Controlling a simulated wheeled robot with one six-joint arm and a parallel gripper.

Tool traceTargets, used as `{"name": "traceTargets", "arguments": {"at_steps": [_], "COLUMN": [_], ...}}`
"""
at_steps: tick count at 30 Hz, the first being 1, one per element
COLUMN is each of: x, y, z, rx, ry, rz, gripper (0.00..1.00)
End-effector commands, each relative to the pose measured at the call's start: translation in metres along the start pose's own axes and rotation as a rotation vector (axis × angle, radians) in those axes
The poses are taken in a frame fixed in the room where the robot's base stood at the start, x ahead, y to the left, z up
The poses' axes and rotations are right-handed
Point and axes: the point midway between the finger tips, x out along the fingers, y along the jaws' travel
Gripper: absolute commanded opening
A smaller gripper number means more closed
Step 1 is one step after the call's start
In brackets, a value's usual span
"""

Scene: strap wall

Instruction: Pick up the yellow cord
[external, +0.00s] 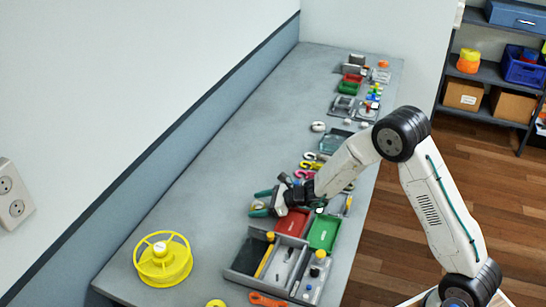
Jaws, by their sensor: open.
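My gripper (257,203) has teal fingertips and is open above the grey bench, pointing left. It is just left of a red tray. A small pale or yellowish patch shows between the fingers, too small to tell what it is. A yellow curled piece (311,165), which may be the yellow cord, lies among other coloured curled pieces behind my gripper, apart from it. A yellow open-spoked reel (163,262) stands at the near left of the bench; whether any cord is wound on it I cannot tell.
A grey divided tray (244,279), a red tray (291,223) and a green tray (324,233) sit near my gripper. An orange tool (266,299) lies at the front. A wall runs along the left.

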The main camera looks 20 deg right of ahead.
Motion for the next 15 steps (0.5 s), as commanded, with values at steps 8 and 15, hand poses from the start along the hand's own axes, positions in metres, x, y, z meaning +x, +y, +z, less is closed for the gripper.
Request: {"name": "traceTargets", "arguments": {"at_steps": [8, 15], "x": [0.035, 0.037], "y": [0.0, 0.0], "z": [0.004, 0.004], "rx": [0.0, 0.0], "ry": [0.0, 0.0], "rz": [0.001, 0.0], "gripper": [0.74, 0.74]}}
